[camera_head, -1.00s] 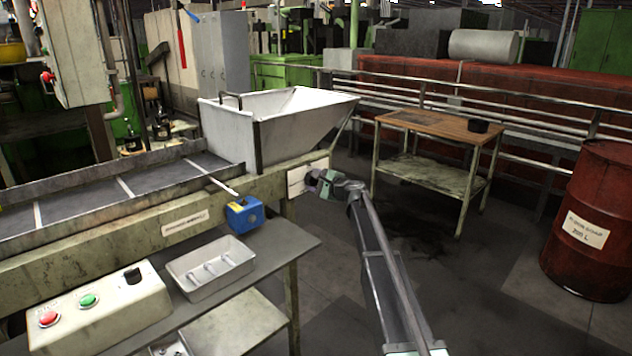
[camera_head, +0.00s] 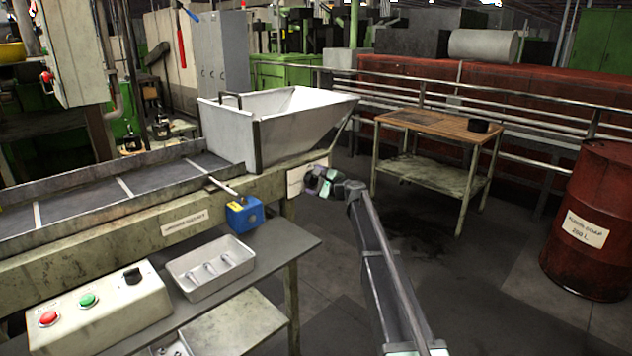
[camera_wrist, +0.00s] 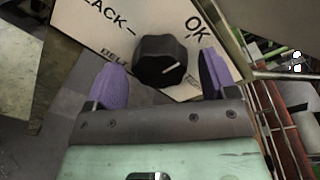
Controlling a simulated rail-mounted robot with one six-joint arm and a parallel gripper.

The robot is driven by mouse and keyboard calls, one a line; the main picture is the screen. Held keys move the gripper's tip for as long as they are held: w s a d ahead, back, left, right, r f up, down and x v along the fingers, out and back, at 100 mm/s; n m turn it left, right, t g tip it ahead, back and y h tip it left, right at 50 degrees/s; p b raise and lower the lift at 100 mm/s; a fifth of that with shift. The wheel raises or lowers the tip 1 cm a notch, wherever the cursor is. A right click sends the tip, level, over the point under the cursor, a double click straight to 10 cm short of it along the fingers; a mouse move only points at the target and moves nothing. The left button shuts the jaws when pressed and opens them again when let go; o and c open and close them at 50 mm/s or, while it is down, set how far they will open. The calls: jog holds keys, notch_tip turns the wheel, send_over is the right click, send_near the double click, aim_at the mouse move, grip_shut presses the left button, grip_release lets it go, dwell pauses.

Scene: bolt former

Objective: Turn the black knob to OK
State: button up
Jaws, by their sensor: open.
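The black knob (camera_wrist: 155,58) sits on a pale plate (camera_wrist: 85,35) in the wrist view. The plate reads "LACK" at left, "OK" at upper right and part of "BELT" beneath. A white mark on the knob lies on its lower right face, not in line with "OK". My gripper (camera_wrist: 162,78) is open, one purple finger on each side of the knob, with gaps visible; contact cannot be told. In the head view my gripper (camera_head: 314,181) is at the pale plate (camera_head: 296,179) on the conveyor's end, and the knob is hard to make out.
A white hopper (camera_head: 278,125) stands above the plate. A blue box (camera_head: 244,215) with a lever is left of it. A control box (camera_head: 105,308) with red and green buttons and another black knob stands at lower left. A wooden-topped table (camera_head: 440,122) stands at right.

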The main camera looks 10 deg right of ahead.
jog(key=v, duration=1.1)
jog(key=shift+p, duration=0.45)
